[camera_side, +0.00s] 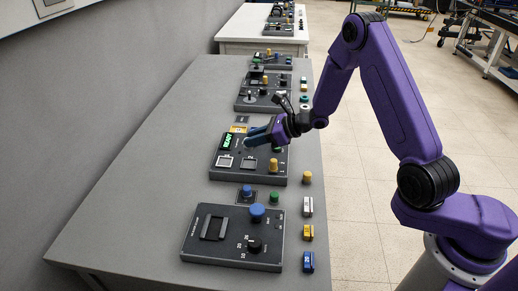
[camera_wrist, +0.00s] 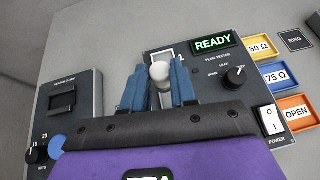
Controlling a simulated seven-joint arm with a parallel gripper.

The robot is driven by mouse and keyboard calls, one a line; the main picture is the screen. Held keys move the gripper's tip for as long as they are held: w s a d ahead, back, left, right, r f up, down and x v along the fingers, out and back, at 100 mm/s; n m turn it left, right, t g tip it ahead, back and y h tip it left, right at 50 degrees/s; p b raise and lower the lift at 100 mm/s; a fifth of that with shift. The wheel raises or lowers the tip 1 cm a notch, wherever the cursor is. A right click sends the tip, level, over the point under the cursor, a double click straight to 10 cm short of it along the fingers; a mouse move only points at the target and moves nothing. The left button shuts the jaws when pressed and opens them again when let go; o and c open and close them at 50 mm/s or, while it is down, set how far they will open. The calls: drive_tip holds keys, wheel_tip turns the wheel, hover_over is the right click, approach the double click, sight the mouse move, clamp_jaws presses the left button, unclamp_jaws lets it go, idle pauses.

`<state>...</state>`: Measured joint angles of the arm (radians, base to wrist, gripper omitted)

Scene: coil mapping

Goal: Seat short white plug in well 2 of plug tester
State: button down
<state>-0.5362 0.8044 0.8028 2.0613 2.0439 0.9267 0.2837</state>
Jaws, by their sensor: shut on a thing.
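My gripper (camera_wrist: 160,85) is shut on the short white plug (camera_wrist: 160,72), whose rounded white end shows between the blue fingers in the wrist view. In the side view my gripper (camera_side: 255,138) is over the far part of the plug tester (camera_side: 262,178); the plug is not discernible there. The tester also shows in the wrist view (camera_wrist: 195,62), with a lit green READY display (camera_wrist: 213,43). A white-outlined square behind the plug is partly hidden by it. Two pale-framed squares (camera_side: 225,162) show on the tester in the side view.
A yellow knob (camera_side: 273,165) stands up on the tester. A nearer panel (camera_side: 232,237) carries a blue knob (camera_side: 257,212). Coloured cards, including a blue 75 Ω one (camera_wrist: 277,76), lie beside the tester. The table's left side is clear.

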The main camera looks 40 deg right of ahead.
drive_tip(key=shift+w+d+f, duration=0.1)
drive_tip(key=shift+w+f, duration=0.1)
drive_tip(key=shift+f, duration=1.25)
drive_tip(key=shift+w+d+f, duration=0.1)
drive_tip(key=shift+w+f, duration=0.05)
drive_tip(key=shift+f, duration=1.25)
drive_tip(key=shift+f, duration=0.5)
drive_tip(key=shift+c, duration=1.7)
unclamp_jaws()
wheel_tip(320, 180, up, 7)
